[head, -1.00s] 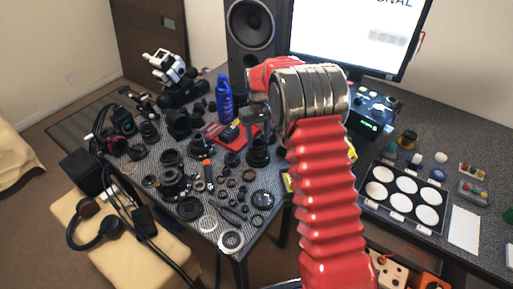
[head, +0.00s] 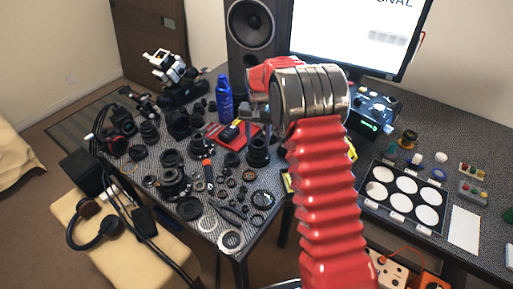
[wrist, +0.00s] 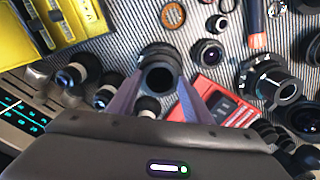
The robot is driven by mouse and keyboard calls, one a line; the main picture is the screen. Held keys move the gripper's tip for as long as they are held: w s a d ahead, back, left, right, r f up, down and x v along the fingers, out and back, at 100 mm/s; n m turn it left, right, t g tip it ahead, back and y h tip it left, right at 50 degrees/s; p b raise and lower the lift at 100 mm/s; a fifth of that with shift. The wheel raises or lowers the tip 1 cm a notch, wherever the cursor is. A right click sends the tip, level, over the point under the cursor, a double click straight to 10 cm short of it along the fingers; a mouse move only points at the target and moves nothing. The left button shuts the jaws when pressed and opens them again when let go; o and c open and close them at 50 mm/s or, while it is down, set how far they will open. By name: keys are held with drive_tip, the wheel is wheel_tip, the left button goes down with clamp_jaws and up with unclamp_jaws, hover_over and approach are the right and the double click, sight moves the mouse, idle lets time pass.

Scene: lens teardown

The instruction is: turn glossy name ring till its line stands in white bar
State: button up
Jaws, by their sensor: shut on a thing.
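My gripper (wrist: 157,100) points down at a dark upright lens barrel (wrist: 158,74), its two grey fingers on either side of the barrel's top. The jaws are shut on the lens's top ring. In the head view my gripper (head: 258,122) is above the same dark lens (head: 258,150), near the table's right part. The ring's line and the white bar are too small or hidden to make out in either view.
Several loose lens parts crowd the table. In the wrist view a yellow case (wrist: 60,30) is at upper left.

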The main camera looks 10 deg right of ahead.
drive_tip(key=shift+w+r+m, duration=0.1)
drive_tip(key=shift+m, duration=0.5)
drive_tip(key=o, duration=1)
drive_tip(key=shift+m, duration=0.3)
drive_tip(key=shift+c, duration=0.2)
drive_tip(key=o, duration=0.5)
wheel_tip(320, 180, up, 14)
drive_tip(key=shift+f, duration=0.2)
